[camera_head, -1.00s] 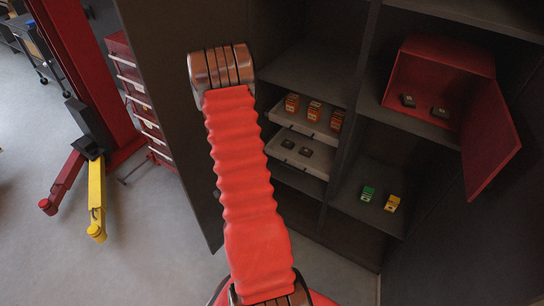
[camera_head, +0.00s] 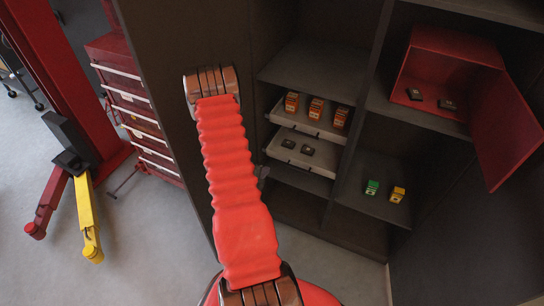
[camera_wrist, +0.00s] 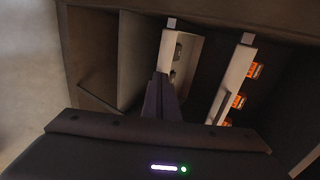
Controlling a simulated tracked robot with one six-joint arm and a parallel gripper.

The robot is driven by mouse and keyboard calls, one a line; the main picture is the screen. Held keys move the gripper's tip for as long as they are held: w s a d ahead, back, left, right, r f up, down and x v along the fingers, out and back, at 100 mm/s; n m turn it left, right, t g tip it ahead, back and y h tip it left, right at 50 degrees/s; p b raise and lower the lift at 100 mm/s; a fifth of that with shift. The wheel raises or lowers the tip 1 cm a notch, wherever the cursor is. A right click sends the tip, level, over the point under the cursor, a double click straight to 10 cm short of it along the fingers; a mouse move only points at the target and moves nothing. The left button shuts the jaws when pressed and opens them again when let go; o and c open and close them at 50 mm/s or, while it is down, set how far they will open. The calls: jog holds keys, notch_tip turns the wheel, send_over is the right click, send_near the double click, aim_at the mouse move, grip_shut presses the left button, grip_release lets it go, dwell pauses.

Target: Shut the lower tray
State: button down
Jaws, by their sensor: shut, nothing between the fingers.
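The lower tray (camera_head: 301,161) is a pale shallow tray holding two small dark items, and it sticks out of the cabinet in the head view. In the wrist view its pale front (camera_wrist: 167,50) stands upright left of the upper tray's front (camera_wrist: 233,76). The upper tray (camera_head: 306,126) holds orange boxes and also sticks out. My gripper (camera_wrist: 160,80) is shut and empty, its dark fingers close to the lower tray's front; I cannot tell whether they touch. In the head view my red-sleeved arm hides most of it; a small dark part shows left of the tray.
A red open box (camera_head: 440,115) with its door swung out sits on the right shelf. A green item (camera_head: 372,187) and a yellow item (camera_head: 397,194) lie below it. The dark cabinet side (camera_head: 160,60) stands left of my arm. Open floor lies at left.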

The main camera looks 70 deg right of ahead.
jog(key=shift+w+r, duration=0.15)
jog(key=shift+w, duration=0.15)
jog(key=shift+s+d, duration=0.1)
send_near(280, 155)
notch_tip(280, 155, down, 3)
jog(key=d, duration=0.4)
jog(key=shift+s+d, duration=0.15)
jog(key=shift+s, duration=0.1)
jog(key=shift+d, duration=0.4)
jog(key=shift+w, duration=0.1)
